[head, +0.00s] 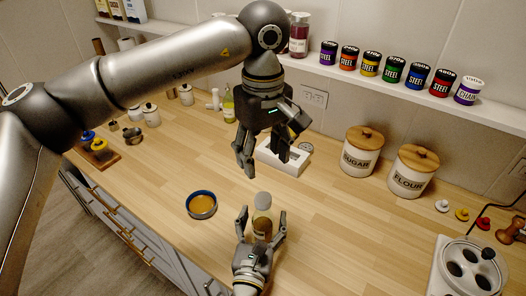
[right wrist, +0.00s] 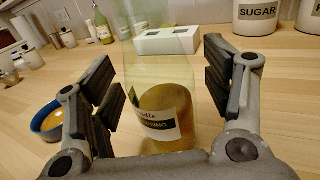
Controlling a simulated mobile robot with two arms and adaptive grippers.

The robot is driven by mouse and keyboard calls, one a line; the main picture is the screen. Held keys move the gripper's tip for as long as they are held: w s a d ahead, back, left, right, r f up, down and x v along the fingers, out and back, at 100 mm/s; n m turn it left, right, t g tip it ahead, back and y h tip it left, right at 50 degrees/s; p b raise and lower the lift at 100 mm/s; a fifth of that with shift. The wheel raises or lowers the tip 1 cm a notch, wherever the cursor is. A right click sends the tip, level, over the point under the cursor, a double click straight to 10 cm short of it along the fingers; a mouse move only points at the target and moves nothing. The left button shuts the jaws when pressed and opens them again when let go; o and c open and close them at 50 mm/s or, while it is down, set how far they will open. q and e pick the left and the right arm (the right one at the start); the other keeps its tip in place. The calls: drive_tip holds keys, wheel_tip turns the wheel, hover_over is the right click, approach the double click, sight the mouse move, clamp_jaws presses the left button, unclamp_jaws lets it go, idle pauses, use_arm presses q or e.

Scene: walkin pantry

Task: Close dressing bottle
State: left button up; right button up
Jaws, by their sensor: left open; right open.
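The dressing bottle (head: 262,202) stands upright on the counter. It is clear with amber dressing low inside and a white label, plain in the right wrist view (right wrist: 165,110). Its top is cut off in the right wrist view and too small in the head view to tell if it is capped. My right gripper (head: 260,217) is open, with its fingers on either side of the bottle; in the right wrist view (right wrist: 165,95) gaps show between fingers and bottle. My left gripper (head: 262,160) is open and points down above the counter, behind the bottle.
A blue bowl (head: 202,205) of amber liquid stands left of the bottle. A white box with recesses (head: 285,158) lies behind. Sugar (head: 361,152) and flour (head: 412,172) canisters stand back right, and a white several-welled appliance (head: 468,268) front right. The counter between is clear.

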drive_tip(key=s, duration=0.4)
drive_tip(key=s+a, duration=0.1)
drive_tip(key=s, duration=0.2)
drive_tip(key=s+a, duration=0.1)
drive_tip(key=s, duration=0.3)
drive_tip(key=shift+s+a, duration=0.15)
drive_tip(key=shift+s, duration=0.15)
